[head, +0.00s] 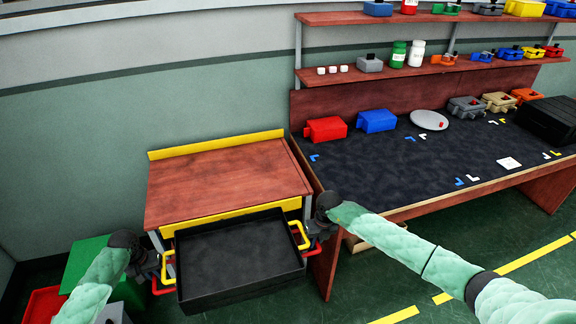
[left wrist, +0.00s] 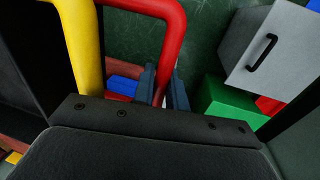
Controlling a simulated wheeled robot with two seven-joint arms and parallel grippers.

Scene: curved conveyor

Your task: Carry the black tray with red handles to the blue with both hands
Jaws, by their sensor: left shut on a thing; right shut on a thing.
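A black tray (head: 238,258) hangs level in front of a wooden stand, between my two arms, and looks empty. Yellow handles (head: 302,236) show at its sides, with red handles (head: 157,286) just below and outside them. Whether the red handles belong to a second tray underneath is hidden. My left gripper (head: 147,263) is shut on the left red handle, which also shows between its fingers in the left wrist view (left wrist: 172,60). A yellow handle (left wrist: 82,50) is beside it. My right gripper (head: 320,230) is shut at the right red handle, partly hidden by my wrist.
The wooden stand (head: 225,180) with yellow edges is directly behind the tray. A dark-topped workbench (head: 400,165) with bins and small parts stands right, below shelves. A green box (head: 88,258) and red box (head: 40,303) are at left. Blue shows low in the left wrist view (left wrist: 123,85).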

